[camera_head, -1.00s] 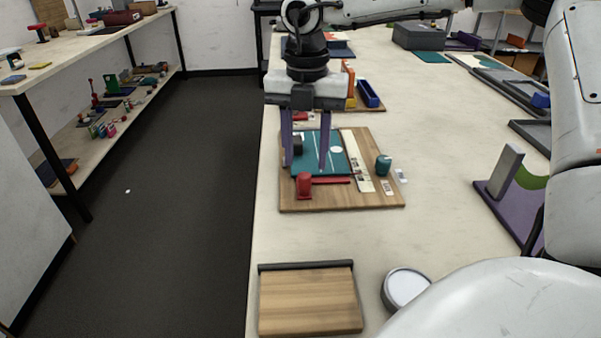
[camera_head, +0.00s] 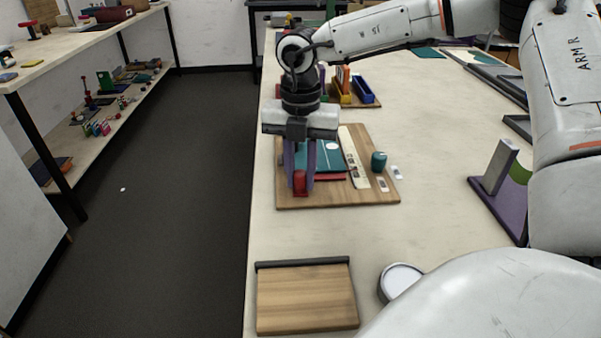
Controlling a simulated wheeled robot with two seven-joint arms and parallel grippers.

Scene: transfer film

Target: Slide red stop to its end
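The red stop (camera_head: 300,184) stands at the front left of a wooden board (camera_head: 345,196), at the left end of a red rail (camera_head: 331,177). My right gripper (camera_head: 300,186) points down over it, with one purple finger on each side of the stop. The fingers look closed against its sides, though the contact itself is partly hidden. A teal plate (camera_head: 331,158) lies behind the rail, partly covered by the gripper. My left gripper is not in view.
A pale strip (camera_head: 354,160), a teal knob (camera_head: 379,161) and small white labels are on the board's right side. A purple stand (camera_head: 499,197) is at right. The table between is clear.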

